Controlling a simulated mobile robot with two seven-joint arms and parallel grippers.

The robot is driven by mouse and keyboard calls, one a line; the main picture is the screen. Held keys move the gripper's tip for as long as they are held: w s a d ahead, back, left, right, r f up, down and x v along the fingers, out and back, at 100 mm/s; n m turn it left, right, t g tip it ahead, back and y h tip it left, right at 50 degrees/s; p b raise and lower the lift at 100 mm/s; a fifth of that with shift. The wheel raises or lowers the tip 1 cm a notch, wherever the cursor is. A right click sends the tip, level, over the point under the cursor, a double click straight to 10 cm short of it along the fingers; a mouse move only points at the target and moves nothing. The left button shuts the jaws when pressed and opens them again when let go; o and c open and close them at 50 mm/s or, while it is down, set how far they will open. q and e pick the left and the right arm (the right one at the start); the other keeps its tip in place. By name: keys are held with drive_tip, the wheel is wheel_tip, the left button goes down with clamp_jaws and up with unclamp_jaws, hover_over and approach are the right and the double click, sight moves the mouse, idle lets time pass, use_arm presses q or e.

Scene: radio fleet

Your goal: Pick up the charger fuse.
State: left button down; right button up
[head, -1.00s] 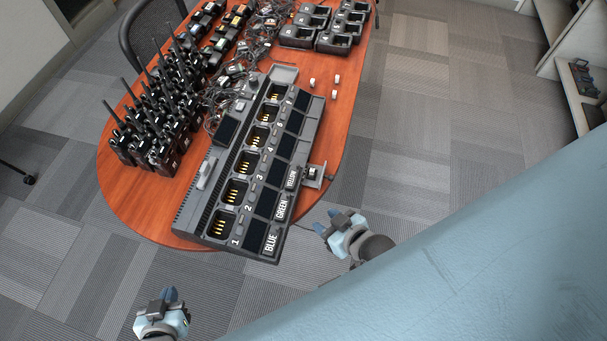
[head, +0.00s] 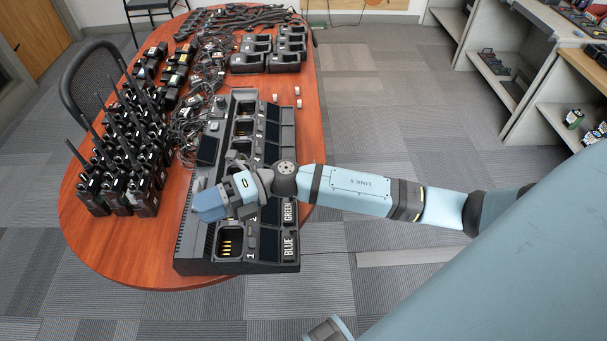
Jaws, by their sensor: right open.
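My right gripper (head: 212,203) reaches in from the right over the grey multi-slot charger (head: 265,268) and points at its left side, above the slots near number 2. Its jaws are open, though the gap between the fingers is hard to see from here. A small light-grey upright piece, perhaps the charger fuse (head: 199,184), shows just left of the gripper on the charger's left strip. The gripper covers part of this area, and I cannot tell whether it touches the piece. My left gripper's fingers are not in view.
Several radios with antennas (head: 125,170) stand left of the charger on the wooden table (head: 105,245). Tangled cables (head: 200,85) lie behind. Small black chargers (head: 268,58) and three small white pieces (head: 286,97) are at the back right. White shelves (head: 505,70) stand at the right.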

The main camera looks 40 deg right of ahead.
drive_tip(key=w+d+f+n+g+h+b, duration=0.1)
drive_tip(key=d+f+n+h, duration=0.1)
drive_tip(key=d+n, duration=0.1)
drive_tip(key=w+d+f+n+g+h+b, duration=0.1)
drive_tip(key=w+d+f+n+h+b, duration=0.1)
drive_tip(key=d+f+h, duration=0.1)
drive_tip(key=w+d+f+n+g+h+b, duration=0.1)
drive_tip(key=d+f+n+h, duration=0.1)
drive_tip(key=d+n+h, duration=0.1)
drive_tip(key=shift+w+f+n+g, duration=0.15)
drive_tip(key=shift+f+n+g, duration=0.15)
drive_tip(key=shift+f+g, duration=0.1)
drive_tip(key=w+d+n+t+h+b, duration=0.15)
drive_tip(key=w+d+h, duration=0.3)
drive_tip(key=d, duration=0.55)
drive_tip(key=w+d+h+b, duration=0.3)
drive_tip(key=d+h, duration=0.3)
drive_tip(key=d, duration=0.5)
drive_tip(key=f, duration=0.6)
drive_tip(key=shift+s+f, duration=0.1)
drive_tip(key=shift+s, duration=0.1)
drive_tip(key=shift+a+f, duration=0.1)
drive_tip(key=shift+f, duration=3.05)
clamp_jaws()
